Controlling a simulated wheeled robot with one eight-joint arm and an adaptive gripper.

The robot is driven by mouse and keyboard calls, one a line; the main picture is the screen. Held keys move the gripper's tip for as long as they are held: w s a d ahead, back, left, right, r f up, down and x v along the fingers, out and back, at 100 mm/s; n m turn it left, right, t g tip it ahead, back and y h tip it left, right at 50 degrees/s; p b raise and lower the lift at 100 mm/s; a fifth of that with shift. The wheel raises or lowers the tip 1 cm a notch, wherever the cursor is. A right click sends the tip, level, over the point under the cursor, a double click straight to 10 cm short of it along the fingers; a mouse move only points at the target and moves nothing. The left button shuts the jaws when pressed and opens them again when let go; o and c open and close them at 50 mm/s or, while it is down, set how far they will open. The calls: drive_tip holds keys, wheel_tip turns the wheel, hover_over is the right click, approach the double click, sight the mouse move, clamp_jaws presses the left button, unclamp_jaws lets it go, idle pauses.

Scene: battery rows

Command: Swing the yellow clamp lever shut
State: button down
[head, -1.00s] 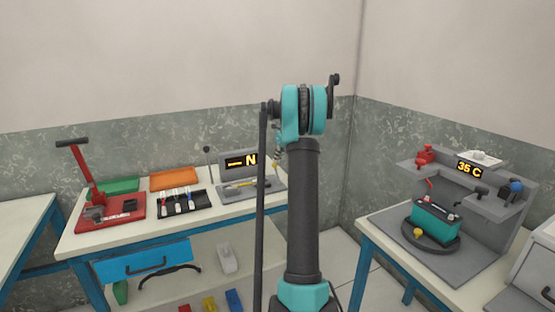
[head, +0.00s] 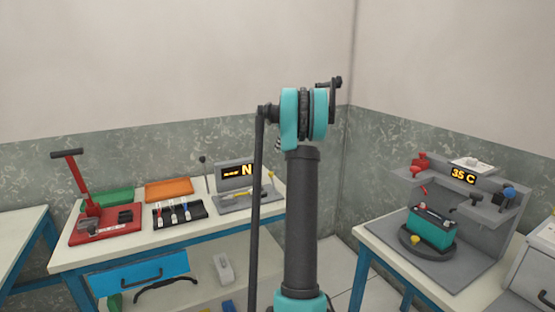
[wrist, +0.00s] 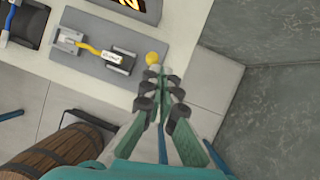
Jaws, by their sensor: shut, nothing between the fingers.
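The yellow clamp lever shows in the head view as a yellow knob (head: 270,175) standing up at the right end of the grey tester, left of my arm. In the wrist view the round yellow knob (wrist: 152,58) is at the right edge of the tester's grey plate (wrist: 85,68), seen from above; its stem is hidden. My gripper (wrist: 163,82) is shut and empty. Its fingertips are just below the knob in the picture; I cannot tell whether they touch it. In the head view the gripper is hidden by my arm.
A yellow cable (wrist: 88,48) runs between two grey blocks on the plate. The display (head: 237,171) stands behind. A red press (head: 105,225), a black tray (head: 180,213) and an orange tray (head: 168,190) are to the left. A second bench holds a teal battery (head: 430,229).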

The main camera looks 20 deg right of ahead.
wheel_tip(320, 180, up, 2)
drive_tip(key=shift+d+r, duration=0.1)
drive_tip(key=shift+d, duration=0.05)
idle(0.5)
drive_tip(key=s+a+f+n, duration=0.4)
drive_tip(key=s+a+n, duration=0.4)
drive_tip(key=s+a, duration=0.15)
drive_tip(key=s+a+f+n, duration=0.4)
drive_tip(key=s+a+n, duration=0.45)
drive_tip(key=a, duration=0.25)
drive_tip(key=s+a+f+n, duration=0.3)
drive_tip(key=s+f+n, duration=0.2)
drive_tip(key=s, duration=0.4)
drive_tip(key=s+a+f+n+h, duration=0.1)
drive_tip(key=s+a+f+n, duration=0.2)
drive_tip(key=s, duration=0.7)
drive_tip(key=s+a+f+n, duration=0.3)
drive_tip(key=s+f+n, duration=0.4)
drive_tip(key=s+n, duration=0.2)
drive_tip(key=shift+s+a+f+g+h, duration=0.3)
drive_tip(key=shift+s+a+h, duration=0.1)
drive_tip(key=shift+s, duration=0.1)
